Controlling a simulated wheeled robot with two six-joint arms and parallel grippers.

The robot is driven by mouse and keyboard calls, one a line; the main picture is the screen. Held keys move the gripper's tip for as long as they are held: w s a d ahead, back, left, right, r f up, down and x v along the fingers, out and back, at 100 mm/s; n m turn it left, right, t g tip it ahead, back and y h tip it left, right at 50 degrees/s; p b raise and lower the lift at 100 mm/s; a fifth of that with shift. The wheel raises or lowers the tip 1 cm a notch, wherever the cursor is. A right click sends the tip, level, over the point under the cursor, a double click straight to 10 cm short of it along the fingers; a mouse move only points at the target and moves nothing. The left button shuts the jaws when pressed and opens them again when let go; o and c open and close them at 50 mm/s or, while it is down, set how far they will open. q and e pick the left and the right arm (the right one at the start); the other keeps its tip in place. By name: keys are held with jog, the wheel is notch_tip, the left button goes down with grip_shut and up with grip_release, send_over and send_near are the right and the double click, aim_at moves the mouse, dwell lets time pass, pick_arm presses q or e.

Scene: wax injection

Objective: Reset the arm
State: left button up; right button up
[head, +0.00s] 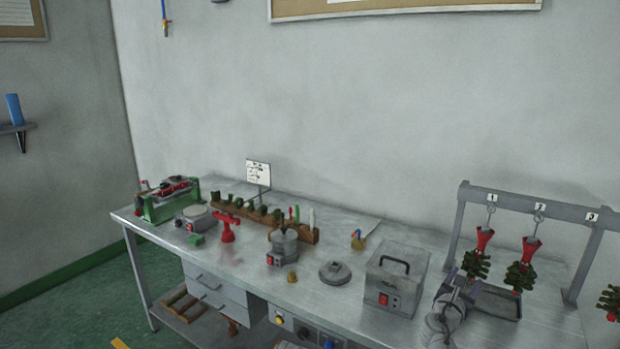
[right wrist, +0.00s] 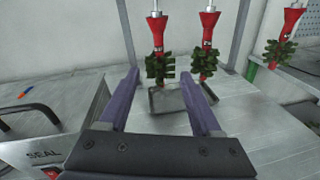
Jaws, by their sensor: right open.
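My right gripper (head: 464,284) is over the right part of the metal table, left of and below the hanging wax trees. In the right wrist view its two purple fingers (right wrist: 161,84) are spread apart with nothing between them. A wax tree with a red funnel-shaped top (head: 476,264) hangs from hook 1, and another (head: 521,274) from hook 2. A third tree (head: 608,302) shows at the right edge. In the right wrist view, the first tree (right wrist: 159,68) appears beyond the open fingers, apart from them. My left gripper is not in view.
A grey rack (head: 453,225) with numbered hooks holds the trees. A tray (head: 499,305) lies beneath them. A grey box with a handle (head: 393,285) stands left of the gripper. A round lid (head: 335,273), a pot (head: 284,243) and a red stand (head: 228,232) are farther left.

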jog(key=s+a+f+m+g+y+p, duration=0.1)
jog(key=s+a+f+m+g+y, duration=0.15)
jog(key=s+a+f+m, duration=0.45)
jog(key=s+a+f+m+g+y+p, duration=0.1)
jog(key=s+a+f+m+g+y, duration=0.25)
jog(key=a, duration=0.55)
jog(key=s+a+f+m+g+y+p, duration=0.1)
jog(key=s+a+f+m+g, duration=0.3)
jog(key=a+m, duration=0.4)
jog(key=s+a+f+m+g+y, duration=0.2)
jog(key=s+a+m+g+y, duration=0.1)
jog(key=s+a, duration=0.6)
jog(key=shift+s+a+m+g+p, duration=0.15)
jog(key=shift+a+m+g+p, duration=0.2)
jog(key=shift+a+p, duration=0.15)
jog(key=shift+f, duration=0.1)
